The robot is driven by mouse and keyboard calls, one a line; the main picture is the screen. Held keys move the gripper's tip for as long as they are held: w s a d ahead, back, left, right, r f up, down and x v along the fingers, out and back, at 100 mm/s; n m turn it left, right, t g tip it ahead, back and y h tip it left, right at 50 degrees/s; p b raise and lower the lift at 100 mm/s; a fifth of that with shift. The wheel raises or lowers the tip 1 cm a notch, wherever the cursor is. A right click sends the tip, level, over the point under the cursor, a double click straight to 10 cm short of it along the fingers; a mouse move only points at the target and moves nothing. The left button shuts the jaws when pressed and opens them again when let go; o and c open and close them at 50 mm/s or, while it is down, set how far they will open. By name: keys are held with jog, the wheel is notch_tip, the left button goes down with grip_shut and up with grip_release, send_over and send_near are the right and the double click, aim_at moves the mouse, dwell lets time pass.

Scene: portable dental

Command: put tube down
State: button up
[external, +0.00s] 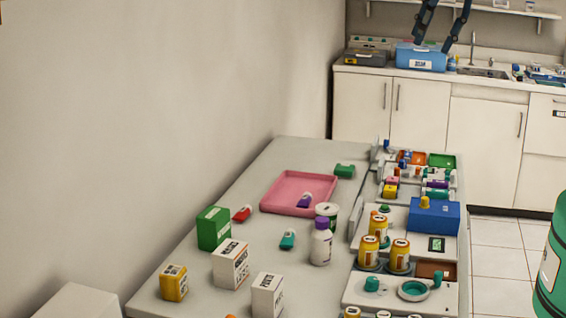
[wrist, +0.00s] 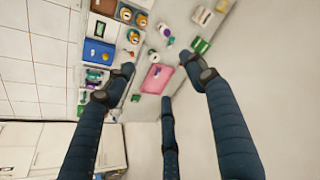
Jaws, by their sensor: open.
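A purple tube (external: 304,201) lies in the pink tray (external: 275,196) on the long table. A red tube (external: 242,213) lies left of the tray, and a teal tube (external: 288,239) lies in front of it. Which tube the task means, I cannot tell. My gripper (external: 432,46) shows at the top of the external view, with dark blue fingers spread and nothing seen between them. In the wrist view, my gripper (wrist: 166,77) is open and empty, high above the table, with the pink tray (wrist: 163,81) small between the fingers.
A white bottle with a purple cap (external: 321,243), a green box (external: 213,228) and white boxes (external: 231,263) stand near the tray. Yellow jars (external: 369,249) and a blue box (external: 434,216) line the right side. A counter with a sink (external: 483,72) is behind.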

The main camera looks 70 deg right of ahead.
jog(key=s+a+n, duration=0.2)
jog(key=s, duration=0.6)
jog(key=s+a+f+n+t, duration=0.1)
jog(key=s+a+n, duration=0.1)
jog(key=s, duration=0.6)
jog(key=shift+a+f+n, duration=0.2)
jog(key=shift+a+n, duration=0.1)
jog(key=shift+a, duration=0.2)
notch_tip(320, 180, down, 6)
jog(key=b, duration=0.5)
jog(key=shift+r+b, duration=0.15)
jog(key=shift+b, duration=0.2)
dwell(4.8)
